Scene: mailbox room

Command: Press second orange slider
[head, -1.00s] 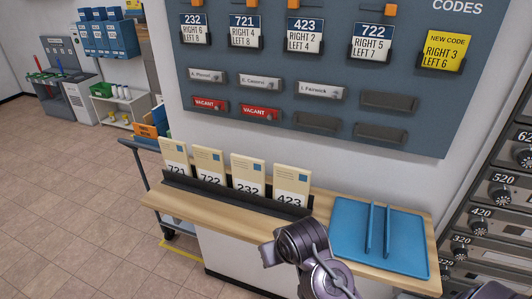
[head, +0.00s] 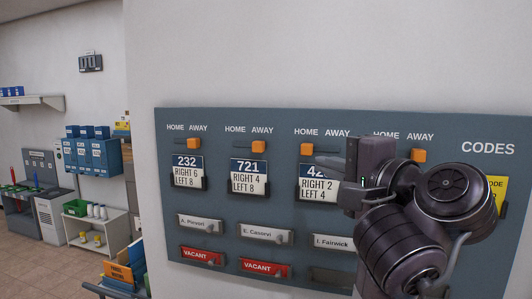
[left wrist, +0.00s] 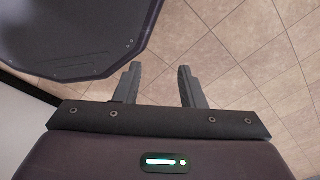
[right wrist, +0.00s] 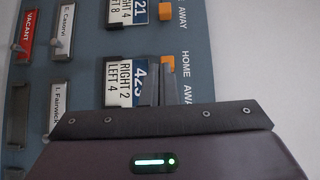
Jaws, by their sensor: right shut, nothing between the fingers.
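The second orange slider (head: 259,146) sits under AWAY above the 721 card on the blue-grey panel. It also shows at the top of the right wrist view (right wrist: 167,10). The third orange slider (head: 306,149) sits under HOME above the 423 card. My right gripper (head: 318,161) is shut and empty in front of the panel, its fingertips close to the third slider and right of the second. In the right wrist view its fingers (right wrist: 165,72) partly cover the 423 card's edge; contact cannot be told. My left gripper (left wrist: 160,67) is open and empty above the tiled floor.
The first orange slider (head: 194,144) is at left and the fourth (head: 419,155) is beyond my right arm, both under AWAY. Name holders and red VACANT tags (head: 202,255) lie lower on the panel. Shelves and blue boxes (head: 107,154) stand at far left.

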